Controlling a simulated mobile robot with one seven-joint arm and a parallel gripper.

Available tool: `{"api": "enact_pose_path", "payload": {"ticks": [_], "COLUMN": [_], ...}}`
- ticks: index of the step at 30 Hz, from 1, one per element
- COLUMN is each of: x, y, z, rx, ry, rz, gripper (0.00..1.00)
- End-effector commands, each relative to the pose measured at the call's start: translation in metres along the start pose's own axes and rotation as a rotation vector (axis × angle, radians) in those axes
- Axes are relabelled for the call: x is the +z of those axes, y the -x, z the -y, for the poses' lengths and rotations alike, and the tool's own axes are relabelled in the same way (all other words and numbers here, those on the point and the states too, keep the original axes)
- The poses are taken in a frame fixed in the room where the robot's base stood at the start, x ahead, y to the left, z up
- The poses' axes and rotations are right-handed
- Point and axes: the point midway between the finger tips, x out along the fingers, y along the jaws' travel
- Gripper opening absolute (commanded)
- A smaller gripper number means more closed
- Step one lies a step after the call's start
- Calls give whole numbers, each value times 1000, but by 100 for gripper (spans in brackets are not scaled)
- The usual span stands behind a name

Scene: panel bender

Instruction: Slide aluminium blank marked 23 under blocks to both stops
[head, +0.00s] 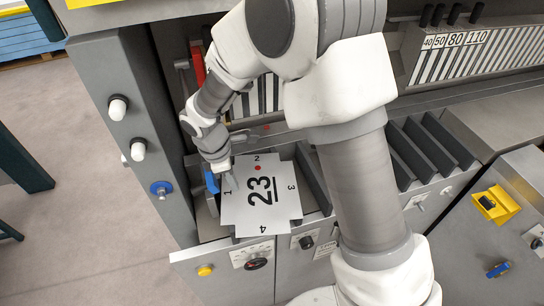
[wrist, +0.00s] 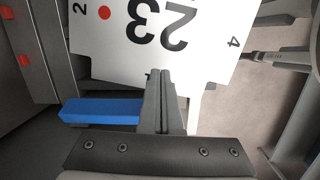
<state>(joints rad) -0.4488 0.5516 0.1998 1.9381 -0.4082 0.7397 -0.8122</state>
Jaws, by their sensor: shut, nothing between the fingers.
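The blank marked 23 (head: 262,207) is a pale sheet with notched corners, a red dot and edge numbers 1 to 4. It lies on the machine's bed, with its edge 2 toward the machine. It also shows upside down in the wrist view (wrist: 150,42). My gripper (head: 228,180) is shut and empty at the blank's left edge, by number 1. In the wrist view its fingers (wrist: 162,78) overlap that edge; I cannot tell whether they touch it. A blue block (wrist: 100,111) lies beside the fingers and shows in the head view (head: 211,182). My arm hides part of the machine.
Dark slanted slots (head: 430,145) stand right of the blank. Blocks numbered 40 to 110 (head: 458,40) are racked at the upper right. A grey post with knobs (head: 130,130) stands on the left. A front panel (head: 222,264) with buttons lies below. Open floor shows at left.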

Motion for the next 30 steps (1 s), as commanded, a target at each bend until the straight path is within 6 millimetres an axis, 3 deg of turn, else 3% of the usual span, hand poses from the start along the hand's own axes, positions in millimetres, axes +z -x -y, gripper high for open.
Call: {"api": "enact_pose_path", "payload": {"ticks": [3,8,14,27,30], "x": [-16,-18,11,99,95], "y": [-19,-25,-28,-43,-52], "z": [2,3,0,-9,-8], "rx": [-18,-23,-24,-24,-25], "ry": [77,108,102,101,108], "rz": [2,3,4,4,4], "gripper": [0,0,0,0,0]}}
